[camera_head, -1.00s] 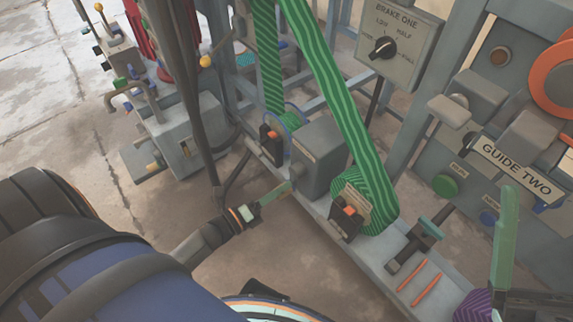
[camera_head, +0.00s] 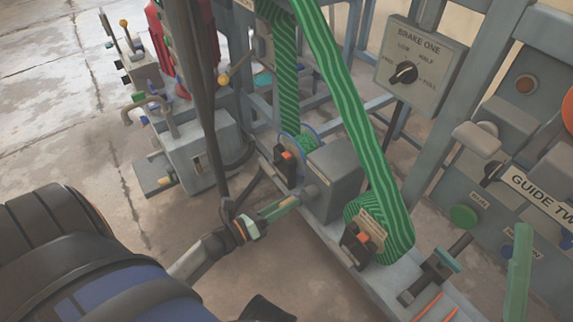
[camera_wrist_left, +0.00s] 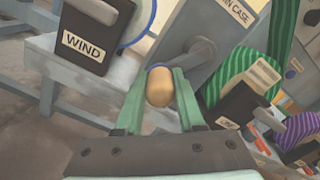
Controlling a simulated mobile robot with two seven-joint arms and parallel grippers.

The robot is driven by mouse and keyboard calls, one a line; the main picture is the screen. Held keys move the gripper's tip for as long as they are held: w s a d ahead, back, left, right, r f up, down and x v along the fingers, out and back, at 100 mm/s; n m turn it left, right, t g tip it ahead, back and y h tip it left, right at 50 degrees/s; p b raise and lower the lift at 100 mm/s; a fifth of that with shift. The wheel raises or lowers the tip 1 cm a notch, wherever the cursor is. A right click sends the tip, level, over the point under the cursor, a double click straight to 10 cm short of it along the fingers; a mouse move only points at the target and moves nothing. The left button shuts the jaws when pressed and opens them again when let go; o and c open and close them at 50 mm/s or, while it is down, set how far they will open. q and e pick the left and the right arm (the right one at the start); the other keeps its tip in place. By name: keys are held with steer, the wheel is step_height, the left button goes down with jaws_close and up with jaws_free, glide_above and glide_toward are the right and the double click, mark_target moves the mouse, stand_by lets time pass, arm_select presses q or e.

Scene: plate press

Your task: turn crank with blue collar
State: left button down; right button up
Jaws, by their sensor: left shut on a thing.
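The crank's tan grip (camera_wrist_left: 160,88) sits between my left gripper's green fingers in the left wrist view. A small blue collar (camera_wrist_left: 157,67) shows just behind the grip. My left gripper (camera_wrist_left: 161,80) is shut on this grip. The crank is on the near face of a grey case (camera_wrist_left: 208,30); its label reads "…N CASE". In the head view my left gripper (camera_head: 290,204) is at the lower left side of the grey case (camera_head: 335,182), and the grip is mostly hidden there. My right gripper (camera_head: 518,262) shows only as a green finger at the lower right.
A black block labelled WIND (camera_wrist_left: 88,32) stands left of the case. A green striped web (camera_head: 350,105) runs down to a roll (camera_head: 392,232) right of it. The BRAKE ONE box (camera_head: 415,68) and GUIDE TWO plate (camera_head: 540,197) are farther right. A dark upright bar (camera_head: 207,100) stands left.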

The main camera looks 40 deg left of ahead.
arm_select(q)
steer(key=c, duration=0.5)
jaws_free()
steer(key=p+v, duration=0.2)
steer(key=v, duration=1)
steer(key=shift+s+a, duration=0.1)
steer(key=shift+s, duration=0.15)
